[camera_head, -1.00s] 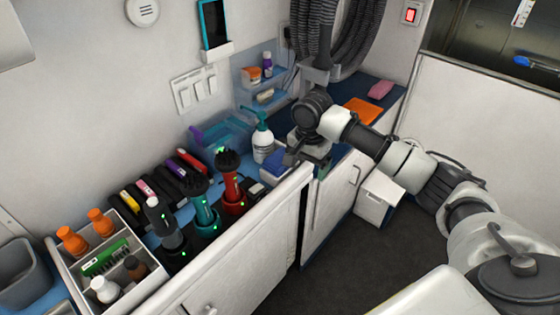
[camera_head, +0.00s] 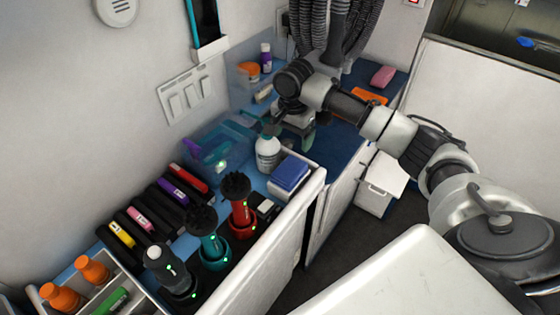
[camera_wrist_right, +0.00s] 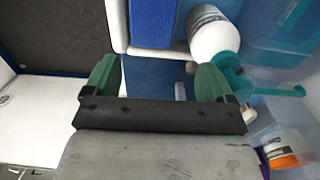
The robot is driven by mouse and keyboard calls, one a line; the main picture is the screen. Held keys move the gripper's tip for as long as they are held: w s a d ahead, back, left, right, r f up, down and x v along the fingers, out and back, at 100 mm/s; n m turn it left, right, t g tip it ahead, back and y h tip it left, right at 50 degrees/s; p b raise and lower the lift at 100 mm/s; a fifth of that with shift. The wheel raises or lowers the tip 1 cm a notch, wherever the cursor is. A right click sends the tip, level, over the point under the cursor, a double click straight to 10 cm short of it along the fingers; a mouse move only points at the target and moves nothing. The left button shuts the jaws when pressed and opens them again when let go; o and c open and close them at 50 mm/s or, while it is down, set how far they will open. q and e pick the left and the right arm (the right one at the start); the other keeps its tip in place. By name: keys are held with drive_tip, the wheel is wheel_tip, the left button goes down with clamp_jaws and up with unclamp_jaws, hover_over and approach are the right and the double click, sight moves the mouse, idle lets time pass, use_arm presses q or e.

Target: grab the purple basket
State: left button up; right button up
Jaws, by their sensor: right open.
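I cannot make out a basket that is plainly purple. A clear blue bin (camera_head: 225,143) on the counter by the wall has something purple (camera_head: 195,150) at its left end. My right gripper (camera_head: 306,140) is open and empty above the blue counter, just behind and right of the white pump bottle (camera_head: 267,155). In the right wrist view its two green fingers (camera_wrist_right: 158,80) are spread wide with nothing between them. The bottle (camera_wrist_right: 212,35) and its teal pump lie close beside one finger there. My left gripper is not in view.
A white tray with a blue block (camera_head: 290,173) stands in front of the bottle. Clippers (camera_head: 210,248), a red brush-topped tool (camera_head: 240,210) and several coloured cases (camera_head: 172,190) crowd the left. An orange cloth (camera_head: 368,96) and pink sponge (camera_head: 383,75) lie at the back right.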

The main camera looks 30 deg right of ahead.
hover_over(293, 164)
wheel_tip(293, 164, down, 4)
drive_tip(key=shift+s+f, duration=0.1)
drive_tip(key=shift+f, duration=0.3)
wheel_tip(293, 164, down, 4)
drive_tip(key=shift+f+p, duration=0.25)
drive_tip(key=shift+p, duration=0.3)
drive_tip(key=shift+f, duration=0.45)
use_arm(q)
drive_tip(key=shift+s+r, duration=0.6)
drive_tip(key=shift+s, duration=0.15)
use_arm(e)
drive_tip(key=c, duration=0.7)
